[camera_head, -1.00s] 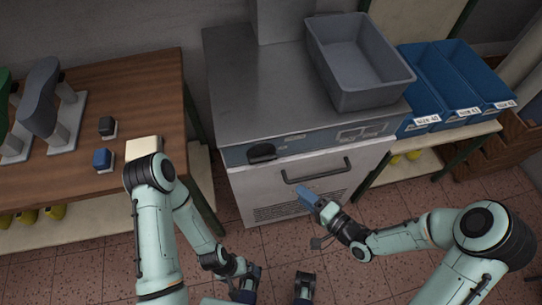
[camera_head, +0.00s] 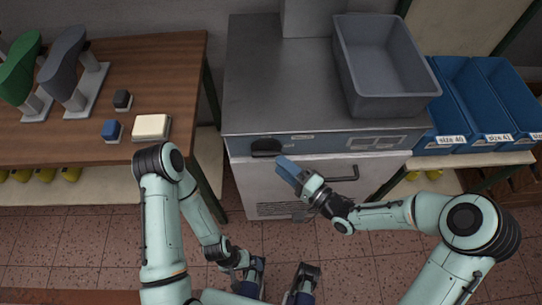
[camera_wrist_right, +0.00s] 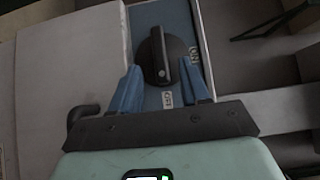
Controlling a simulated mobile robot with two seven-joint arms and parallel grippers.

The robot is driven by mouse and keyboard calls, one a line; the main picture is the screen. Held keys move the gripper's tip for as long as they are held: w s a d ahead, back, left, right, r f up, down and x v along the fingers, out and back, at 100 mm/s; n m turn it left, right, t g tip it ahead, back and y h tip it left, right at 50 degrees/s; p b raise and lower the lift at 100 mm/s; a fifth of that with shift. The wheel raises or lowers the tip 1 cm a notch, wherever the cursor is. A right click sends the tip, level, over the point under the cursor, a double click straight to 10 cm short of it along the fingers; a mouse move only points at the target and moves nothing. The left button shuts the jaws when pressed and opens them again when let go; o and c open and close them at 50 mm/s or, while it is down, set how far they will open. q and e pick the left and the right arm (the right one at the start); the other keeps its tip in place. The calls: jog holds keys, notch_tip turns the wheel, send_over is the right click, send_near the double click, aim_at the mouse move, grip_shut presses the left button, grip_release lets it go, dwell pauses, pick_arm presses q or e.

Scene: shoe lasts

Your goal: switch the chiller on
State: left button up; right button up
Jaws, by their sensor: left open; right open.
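The chiller (camera_head: 270,90) is a steel-topped cabinet with a blue-grey front strip. Its dark rotary knob (camera_head: 266,147) sits at the left of that strip. In the right wrist view the round black knob (camera_wrist_right: 163,57) has a raised bar with a white dot at its lower end, toward a label that seems to read OFF; another label, seemingly ON, is at its right. My right gripper (camera_head: 287,168) is open, its blue fingers just short of the knob; in the wrist view the knob lies ahead between the fingertips. My left gripper (camera_head: 277,277) is open and empty, low over the floor.
A grey bin (camera_head: 390,95) stands on the chiller. The chiller's door handle (camera_head: 340,177) is beside my right gripper. Blue bins (camera_head: 455,148) are at right. A wooden table (camera_head: 150,65) with shoe lasts (camera_head: 62,70) and a cream block (camera_head: 152,127) is at left.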

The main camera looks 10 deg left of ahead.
aim_at(270, 157)
jog(key=x, duration=0.5)
jog(key=shift+w+a, duration=0.1)
grip_shut()
